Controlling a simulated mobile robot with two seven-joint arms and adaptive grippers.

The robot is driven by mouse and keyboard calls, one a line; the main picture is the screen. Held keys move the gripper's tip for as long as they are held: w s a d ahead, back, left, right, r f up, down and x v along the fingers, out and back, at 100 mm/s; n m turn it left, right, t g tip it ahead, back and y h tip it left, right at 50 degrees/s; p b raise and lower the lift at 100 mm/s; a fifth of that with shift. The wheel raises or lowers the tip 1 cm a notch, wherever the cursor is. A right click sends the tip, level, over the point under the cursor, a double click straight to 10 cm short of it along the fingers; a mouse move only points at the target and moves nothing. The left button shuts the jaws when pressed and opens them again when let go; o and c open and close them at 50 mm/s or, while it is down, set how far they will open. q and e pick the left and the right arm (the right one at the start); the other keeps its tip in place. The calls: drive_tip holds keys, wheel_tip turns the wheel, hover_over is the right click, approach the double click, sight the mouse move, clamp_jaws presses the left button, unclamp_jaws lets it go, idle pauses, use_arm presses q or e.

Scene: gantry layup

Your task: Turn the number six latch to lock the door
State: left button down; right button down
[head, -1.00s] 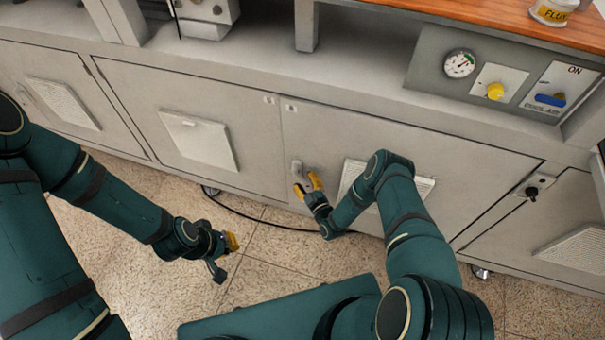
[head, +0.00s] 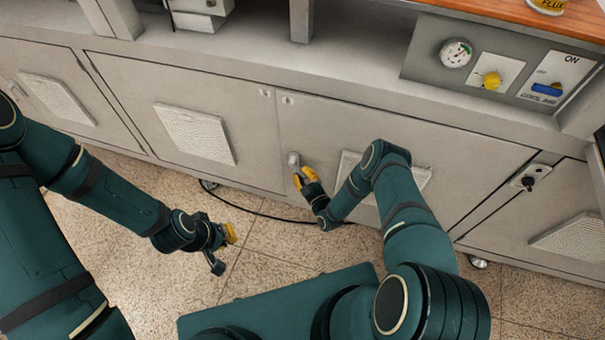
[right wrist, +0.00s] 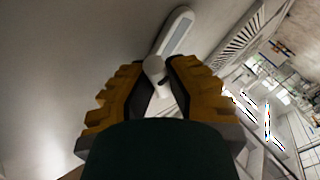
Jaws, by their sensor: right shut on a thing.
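The latch (head: 293,159) is a pale grey handle near the left edge of a grey cabinet door (head: 460,163). The door looks flush with the cabinet front. My right gripper (head: 304,177) is at the latch's lower part and shut on it, hiding that end. In the right wrist view, the latch (right wrist: 178,32) runs up and right from between the yellow-padded fingers (right wrist: 156,85). My left gripper (head: 226,236) hangs empty above the floor, well left of the latch; its finger gap is unclear. The small door labels are too small to read.
A vent panel (head: 408,178) is on the door, partly behind my right arm. A black knob latch (head: 529,181) is farther right. A gauge (head: 456,53) and yellow knob (head: 491,80) are above. A black cable (head: 250,211) lies on the open floor.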

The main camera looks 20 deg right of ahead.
drive_tip(key=r+n+g+p, duration=0.1)
drive_tip(key=p, duration=0.1)
drive_tip(key=r+n+g+h+p, duration=0.1)
drive_tip(key=p, duration=0.1)
drive_tip(key=shift+s+d+r, duration=0.1)
drive_tip(key=shift+d, duration=0.25)
drive_tip(key=shift+d+r+n+g+p, duration=0.1)
drive_tip(key=shift+r+n+g+p, duration=0.2)
drive_tip(key=shift+n+g+p, duration=0.45)
drive_tip(key=shift+s+r+n+g+h+p, duration=0.1)
drive_tip(key=shift+r+n+g+h+p, duration=0.15)
drive_tip(key=shift+h+p, duration=0.35)
drive_tip(key=shift+r+n+g+h+p, duration=0.3)
drive_tip(key=shift+n+g+p, duration=0.1)
drive_tip(key=shift+g+p, duration=0.15)
drive_tip(key=shift+s, duration=0.1)
drive_tip(key=shift+f, duration=0.1)
drive_tip(key=c, duration=0.9)
unclamp_jaws()
drive_tip(key=shift+c, duration=0.2)
